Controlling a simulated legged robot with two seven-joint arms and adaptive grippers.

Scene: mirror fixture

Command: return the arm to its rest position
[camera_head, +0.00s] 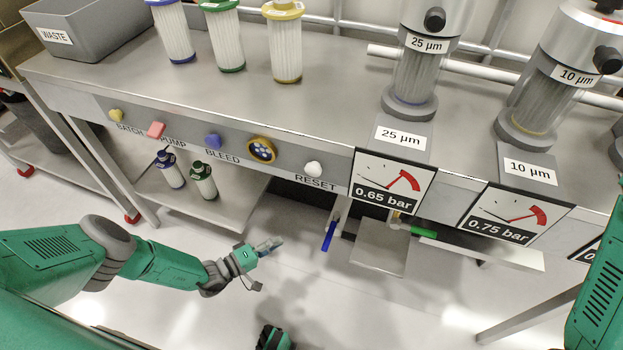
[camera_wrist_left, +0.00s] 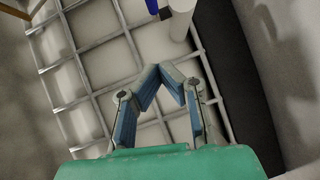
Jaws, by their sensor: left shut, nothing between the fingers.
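My left arm comes in from the left in the head view, reaching out below the bench front. My left gripper (camera_head: 268,246) is at its end, in free air in front of the bench's lower shelf and apart from everything around it. In the left wrist view its two blue-padded fingers (camera_wrist_left: 160,72) lean together at the tips, shut with nothing between them. Part of my right arm (camera_head: 600,300) shows at the right edge of the head view; its gripper is not seen.
The steel bench (camera_head: 300,90) carries a grey waste bin (camera_head: 85,35), several filters and two housings. Its front has buttons and gauge panels (camera_head: 392,188). Below are a blue-handled valve (camera_head: 329,236), a green-handled valve (camera_head: 423,232) and a shelf with two small bottles (camera_head: 204,181).

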